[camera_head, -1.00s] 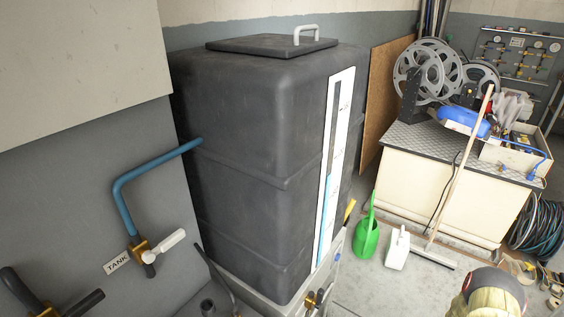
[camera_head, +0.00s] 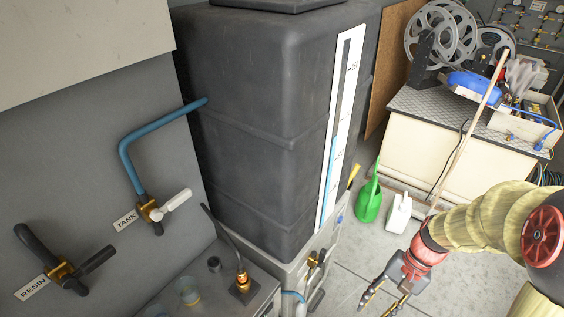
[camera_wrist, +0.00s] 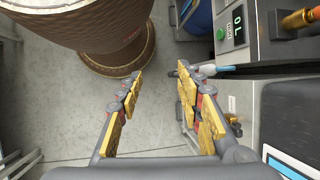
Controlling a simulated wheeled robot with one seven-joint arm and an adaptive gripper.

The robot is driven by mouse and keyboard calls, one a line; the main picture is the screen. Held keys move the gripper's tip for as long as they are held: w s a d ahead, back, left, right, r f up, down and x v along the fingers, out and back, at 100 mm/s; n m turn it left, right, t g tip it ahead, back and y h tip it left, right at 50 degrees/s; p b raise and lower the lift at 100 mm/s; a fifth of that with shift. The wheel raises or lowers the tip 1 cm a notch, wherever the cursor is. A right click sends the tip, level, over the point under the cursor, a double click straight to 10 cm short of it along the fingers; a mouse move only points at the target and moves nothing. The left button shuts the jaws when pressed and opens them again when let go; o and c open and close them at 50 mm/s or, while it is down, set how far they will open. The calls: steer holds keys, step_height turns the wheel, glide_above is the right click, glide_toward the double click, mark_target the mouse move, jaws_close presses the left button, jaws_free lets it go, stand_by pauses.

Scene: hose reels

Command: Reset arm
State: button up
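My gripper (camera_head: 384,292) is at the lower right of the head view, at the end of my tan and red arm. It hangs over the floor to the right of the dark tank's base. In the wrist view my gripper (camera_wrist: 165,105) has its two yellow-padded fingers well apart, with only floor between them. It is open and empty, touching nothing that I can see.
The dark tank (camera_head: 260,110) with a level strip stands in the middle. Valves labelled TANK (camera_head: 150,209) and RESIN (camera_head: 62,272) are on the left wall. A green watering can (camera_head: 369,202), a white jug (camera_head: 399,213) and a broom (camera_head: 465,135) stand near the workbench (camera_head: 425,150).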

steer(key=s+a+r+n+t+h, duration=0.1)
steer(key=a+r+n+t+h, duration=0.1)
steer(key=r, duration=0.9)
steer(key=s+a+r+n+t+h, duration=0.2)
steer(key=r+n+t, duration=0.3)
steer(key=r, duration=0.6)
steer(key=shift+a+r+t, duration=0.25)
steer(key=shift+a+t, duration=0.25)
steer(key=shift+a, duration=0.15)
